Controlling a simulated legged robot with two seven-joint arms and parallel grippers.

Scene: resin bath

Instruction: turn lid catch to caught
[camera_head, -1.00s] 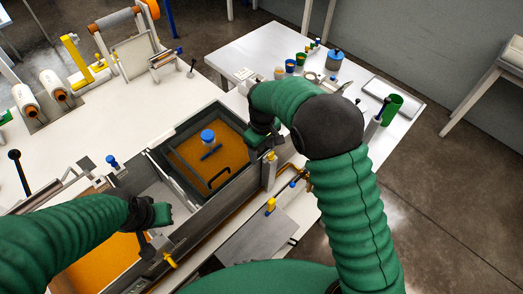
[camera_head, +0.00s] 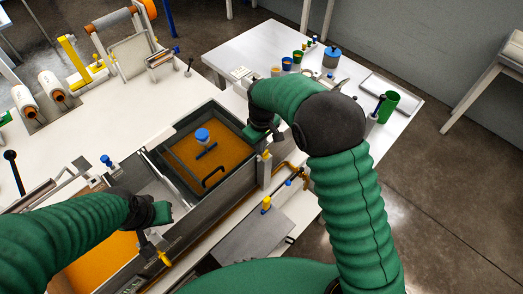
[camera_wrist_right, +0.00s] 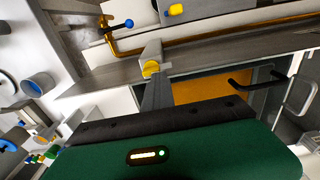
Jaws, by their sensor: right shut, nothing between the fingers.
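The resin bath (camera_head: 160,150) is a dark-rimmed tank with orange resin, a blue knob (camera_head: 202,134) and a black bar handle (camera_head: 212,177). A small post with a yellow top (camera_head: 266,155), which may be the lid catch, stands at its right edge. In the right wrist view a yellow piece (camera_wrist_right: 151,68) sits on a grey block at the tip of my right gripper (camera_wrist_right: 154,88); whether they touch is unclear. My right gripper (camera_head: 256,134) is shut and empty over the bath's right rim. My left gripper (camera_head: 150,232) is low at left; its fingers are unclear.
A white table (camera_head: 240,52) with cups and a green container (camera_head: 389,104) stands behind my right arm. Rollers (camera_head: 53,86) are at the back left.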

